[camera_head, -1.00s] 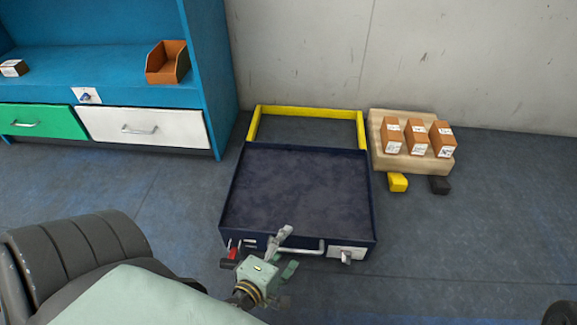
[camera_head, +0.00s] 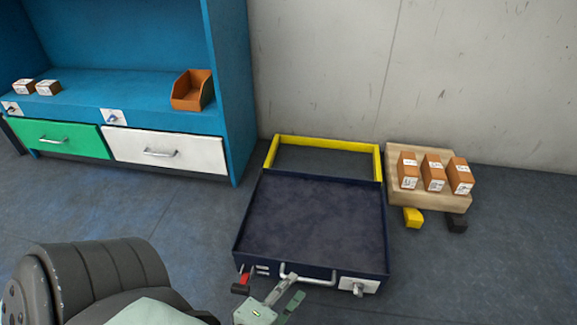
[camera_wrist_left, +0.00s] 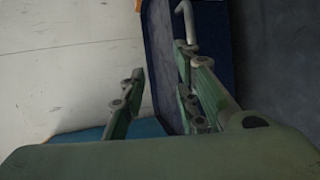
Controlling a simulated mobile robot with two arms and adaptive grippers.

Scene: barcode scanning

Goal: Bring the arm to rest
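My left arm comes in from the lower left in the head view. Its green-grey left gripper (camera_head: 284,293) is at the bottom, just in front of the dark blue tray's (camera_head: 312,221) near side, close to the silver handle (camera_head: 308,279). The left wrist view shows its two fingers (camera_wrist_left: 160,70) spread apart with nothing between them. The tray's blue wall and handle lie beyond the fingers there. I cannot tell whether a finger touches the handle. My right gripper is in neither view.
A yellow frame (camera_head: 327,139) adjoins the tray's far side. A wooden block (camera_head: 440,197) carrying three orange boxes (camera_head: 434,173) stands to the right. A blue shelf (camera_head: 150,95) at the left holds an orange bin (camera_head: 192,91) and small boxes.

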